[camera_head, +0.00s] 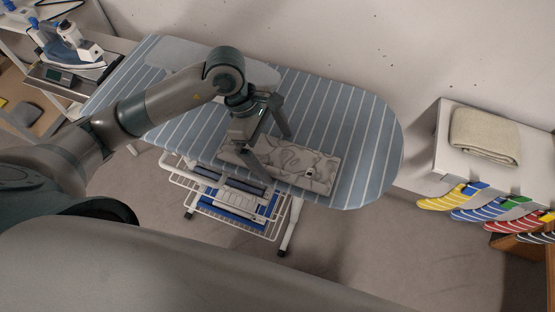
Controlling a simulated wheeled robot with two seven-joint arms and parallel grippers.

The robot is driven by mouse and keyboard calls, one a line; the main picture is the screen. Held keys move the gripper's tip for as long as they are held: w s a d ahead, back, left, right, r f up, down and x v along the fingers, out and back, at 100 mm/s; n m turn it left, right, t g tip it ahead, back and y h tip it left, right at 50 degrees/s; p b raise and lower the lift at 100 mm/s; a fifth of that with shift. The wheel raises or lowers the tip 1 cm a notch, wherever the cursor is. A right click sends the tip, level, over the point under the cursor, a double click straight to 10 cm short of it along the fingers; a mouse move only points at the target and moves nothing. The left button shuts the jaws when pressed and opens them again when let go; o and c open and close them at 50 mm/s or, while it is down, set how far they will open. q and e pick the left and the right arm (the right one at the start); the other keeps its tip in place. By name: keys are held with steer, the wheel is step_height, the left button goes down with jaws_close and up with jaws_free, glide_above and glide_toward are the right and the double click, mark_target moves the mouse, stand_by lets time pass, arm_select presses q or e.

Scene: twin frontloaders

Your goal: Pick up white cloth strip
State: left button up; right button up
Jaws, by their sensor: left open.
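A pale, grey-veined cloth strip (312,168) lies flat and lengthwise along the near edge of the blue striped ironing board (352,125). A small dark-and-white mark shows near its right end. My left gripper (277,156) reaches over the board from the left, with its two fingers spread wide apart. One finger is over the strip's left half and hides part of it; the other is farther back over the board. I cannot tell whether the fingers touch the cloth. The gripper is empty. My right gripper is not in view.
A wire rack (225,205) hangs under the board. An iron (80,50) stands on a unit at upper left. A folded beige towel (484,135) lies on a white shelf (448,155) at right, with several coloured striped items below. The board's right end is clear.

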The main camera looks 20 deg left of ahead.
mark_target(277, 158)
arm_select(q)
steer(key=shift+c, duration=0.6)
steer(key=c, duration=0.9)
steer(key=shift+o, duration=0.2)
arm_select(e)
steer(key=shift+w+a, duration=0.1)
arm_select(q)
steer(key=shift+r, duration=0.1)
steer(key=shift+r, duration=0.3)
steer(key=r+b, duration=0.1)
steer(key=r, duration=0.1)
steer(key=r+b, duration=0.1)
steer(key=shift+s+d+r, duration=0.15)
steer(key=shift+d+r, duration=0.2)
steer(key=shift+d, duration=0.05)
steer(key=s+d+r+b, duration=0.2)
steer(key=s+d+r, duration=0.3)
steer(key=d, duration=0.4)
steer(key=shift+s+d+r, duration=0.2)
steer(key=shift+r, duration=0.6)
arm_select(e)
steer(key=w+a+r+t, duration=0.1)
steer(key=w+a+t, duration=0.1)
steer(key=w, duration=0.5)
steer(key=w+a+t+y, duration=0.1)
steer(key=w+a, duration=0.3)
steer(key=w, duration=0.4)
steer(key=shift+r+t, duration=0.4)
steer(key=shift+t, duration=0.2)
